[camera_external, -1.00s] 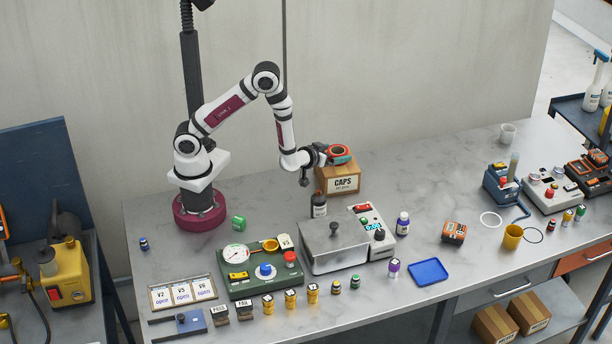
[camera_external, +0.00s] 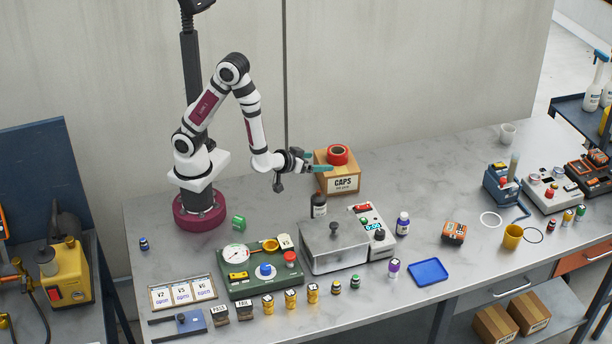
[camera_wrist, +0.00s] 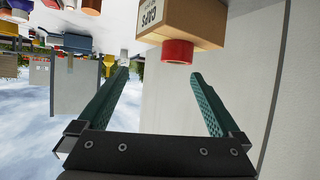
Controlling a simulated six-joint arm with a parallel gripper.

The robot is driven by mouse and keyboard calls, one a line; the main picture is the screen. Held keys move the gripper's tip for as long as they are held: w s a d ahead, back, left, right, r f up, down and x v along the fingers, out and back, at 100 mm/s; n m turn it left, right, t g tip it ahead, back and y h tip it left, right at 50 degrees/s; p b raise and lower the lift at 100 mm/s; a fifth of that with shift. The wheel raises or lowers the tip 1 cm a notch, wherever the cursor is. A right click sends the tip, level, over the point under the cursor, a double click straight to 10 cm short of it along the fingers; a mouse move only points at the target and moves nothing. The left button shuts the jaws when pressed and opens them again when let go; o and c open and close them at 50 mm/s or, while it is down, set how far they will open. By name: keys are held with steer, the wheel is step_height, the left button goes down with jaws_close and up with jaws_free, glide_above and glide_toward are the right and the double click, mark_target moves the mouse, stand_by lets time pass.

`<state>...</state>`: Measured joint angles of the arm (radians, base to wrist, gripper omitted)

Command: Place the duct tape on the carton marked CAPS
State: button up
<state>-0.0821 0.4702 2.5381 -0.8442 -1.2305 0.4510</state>
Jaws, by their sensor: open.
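The duct tape, a red roll (camera_external: 338,154), lies flat on top of the brown carton marked CAPS (camera_external: 342,184), near the middle of its top. In the wrist view the red roll (camera_wrist: 177,51) rests against the carton (camera_wrist: 190,20), which appears upside down. My gripper (camera_external: 327,161) is open and empty, just to the left of the roll and apart from it. In the wrist view its two green fingers (camera_wrist: 160,75) are spread with nothing between them.
A steel box with a lid (camera_external: 334,246) and a grey device (camera_external: 374,226) stand nearer the front.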

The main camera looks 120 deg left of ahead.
steer(key=w+d+m+h, duration=0.1)
steer(key=w+d+m+t+h, duration=0.1)
steer(key=w+d, duration=0.1)
steer(key=w+d+t+h, duration=0.1)
steer(key=d, duration=0.1)
steer(key=shift+w+d+r+m+h, duration=0.25)
steer(key=shift+w+m+h, duration=0.05)
steer(key=shift+m+h, duration=0.1)
steer(key=s+d+r+m+h, duration=0.1)
steer(key=d+r+m+h, duration=0.2)
steer(key=d+m+h, duration=0.85)
steer(key=s+r+m+g+y, duration=0.2)
steer(key=s+g, duration=0.1)
steer(key=s, duration=0.7)
steer(key=s+r+m+g+y, duration=0.2)
steer(key=s+m+g+y, duration=0.1)
steer(key=s, duration=0.8)
steer(key=shift+r+g, duration=0.3)
steer(key=shift+g, duration=0.1)
